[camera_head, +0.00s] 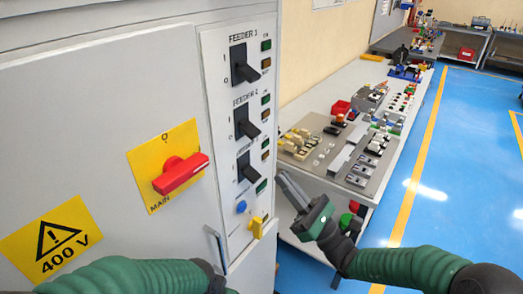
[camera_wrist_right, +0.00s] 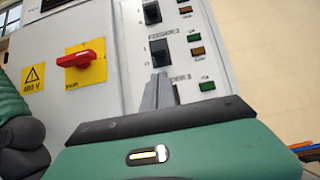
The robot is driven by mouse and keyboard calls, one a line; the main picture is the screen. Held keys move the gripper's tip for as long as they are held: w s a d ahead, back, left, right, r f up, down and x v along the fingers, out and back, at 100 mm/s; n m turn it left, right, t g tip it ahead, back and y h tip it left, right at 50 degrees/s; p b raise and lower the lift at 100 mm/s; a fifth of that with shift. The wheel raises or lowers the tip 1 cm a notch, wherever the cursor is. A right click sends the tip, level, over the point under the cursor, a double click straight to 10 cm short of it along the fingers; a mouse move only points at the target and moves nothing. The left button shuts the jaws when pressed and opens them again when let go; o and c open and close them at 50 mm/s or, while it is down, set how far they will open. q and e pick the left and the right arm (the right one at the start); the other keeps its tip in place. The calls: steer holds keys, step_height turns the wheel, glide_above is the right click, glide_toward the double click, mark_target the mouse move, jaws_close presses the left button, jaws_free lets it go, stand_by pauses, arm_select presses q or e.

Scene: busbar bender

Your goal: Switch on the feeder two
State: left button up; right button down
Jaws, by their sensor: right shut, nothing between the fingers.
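The feeder 2 switch (camera_head: 246,121) is a black lever on the white panel, between the feeder 1 switch (camera_head: 243,65) and a third switch (camera_head: 248,168). Its handle slants down toward the 0 mark. The feeder 2 switch also shows in the right wrist view (camera_wrist_right: 160,52), just above my fingertips. My right gripper (camera_head: 283,178) is shut and empty, right of the panel's lower part and apparently apart from the switches. In the right wrist view its fingers (camera_wrist_right: 157,82) partly cover the third switch. My left arm crosses the bottom left; its gripper is out of view.
Left of the switches, the cabinet carries a red main switch (camera_head: 180,173) on a yellow plate. Below them are a blue button (camera_head: 241,207) and a yellow part (camera_head: 257,226). A grey bench (camera_head: 330,160) with many components stands to the right; blue floor (camera_head: 470,160) lies clear beyond.

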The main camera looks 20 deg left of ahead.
mark_target(250, 130)
steer(key=p+x, duration=0.1)
steer(key=x, duration=0.9)
steer(key=shift+w+a+f, duration=0.1)
steer(key=shift+a, duration=0.1)
steer(key=shift+p, duration=0.3)
